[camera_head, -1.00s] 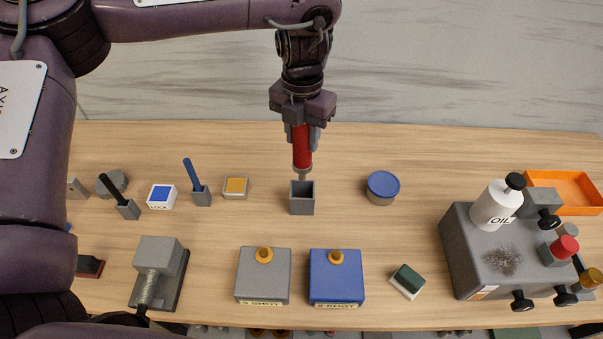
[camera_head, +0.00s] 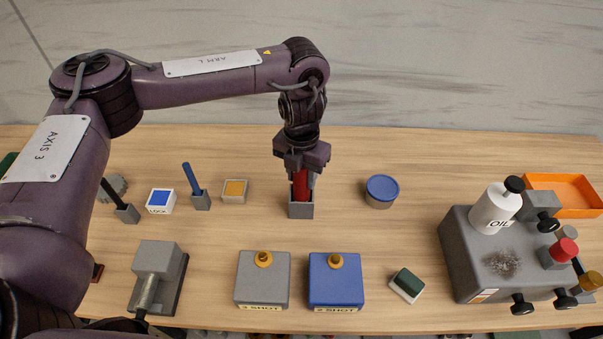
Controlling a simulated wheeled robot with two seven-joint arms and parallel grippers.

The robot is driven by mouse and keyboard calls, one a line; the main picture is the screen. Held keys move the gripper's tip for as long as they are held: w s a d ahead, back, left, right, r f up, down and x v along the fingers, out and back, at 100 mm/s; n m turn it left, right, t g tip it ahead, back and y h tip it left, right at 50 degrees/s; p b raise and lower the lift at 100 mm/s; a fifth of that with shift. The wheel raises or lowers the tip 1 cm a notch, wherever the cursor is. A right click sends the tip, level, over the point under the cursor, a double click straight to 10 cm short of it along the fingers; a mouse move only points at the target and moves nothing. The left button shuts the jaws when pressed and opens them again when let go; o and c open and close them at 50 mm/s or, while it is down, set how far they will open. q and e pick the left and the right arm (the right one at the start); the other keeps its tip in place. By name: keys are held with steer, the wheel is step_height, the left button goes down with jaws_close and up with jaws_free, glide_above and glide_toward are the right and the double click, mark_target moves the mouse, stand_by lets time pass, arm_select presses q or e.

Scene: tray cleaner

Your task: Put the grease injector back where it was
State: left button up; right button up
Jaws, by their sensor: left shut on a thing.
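The grease injector (camera_head: 302,187) has a red body and stands upright in my left gripper (camera_head: 302,176). My left gripper points straight down and is shut on it. The injector's lower end is inside the grey square holder (camera_head: 301,210) on the table. The holder's front wall hides the tip, so I cannot tell whether it touches the bottom. My right gripper is not in view.
A round blue-lidded tin (camera_head: 382,190) stands right of the holder, and a small orange-topped box (camera_head: 235,190) stands left. In front are a grey box (camera_head: 262,283) and a blue box (camera_head: 335,282). A grey machine with an oil bottle (camera_head: 495,208) stands at right.

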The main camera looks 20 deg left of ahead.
arm_select(q)
steer(key=shift+f, duration=0.1)
steer(key=o, duration=1)
step_height(320, 180, up, 12)
steer(key=shift+r+b, duration=0.15)
steer(key=shift+b, duration=0.15)
steer(key=shift+s, duration=0.1)
